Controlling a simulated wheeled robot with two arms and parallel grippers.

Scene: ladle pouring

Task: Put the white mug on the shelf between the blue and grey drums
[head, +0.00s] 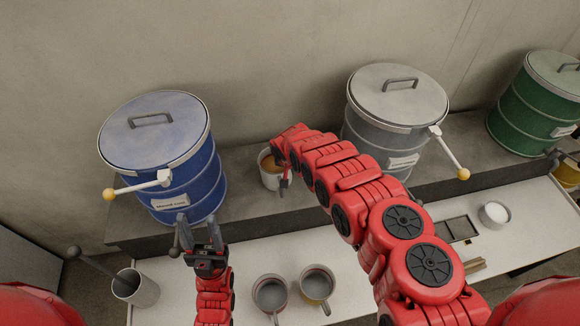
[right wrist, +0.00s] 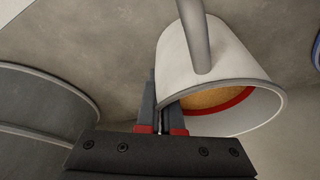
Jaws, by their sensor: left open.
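The white mug (head: 269,178) with brown contents stands on the shelf (head: 265,222) between the blue drum (head: 170,160) and the grey drum (head: 385,130). My right gripper (head: 284,183) is at the mug's right side in the head view. In the right wrist view the mug (right wrist: 195,85) appears tilted, with its brown contents and a red inner band visible. The right gripper's fingers (right wrist: 160,115) are right beside the mug, partly hidden; I cannot tell whether they grip it. My left gripper (head: 199,232) is open and empty in front of the blue drum.
Two mugs (head: 270,293) (head: 317,285) stand on the white table (head: 180,265). A white container (head: 142,292) holding a ladle is at left. The drums' yellow-tipped levers (head: 135,186) (head: 452,158) stick out forward. A green drum (head: 535,105) stands far right.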

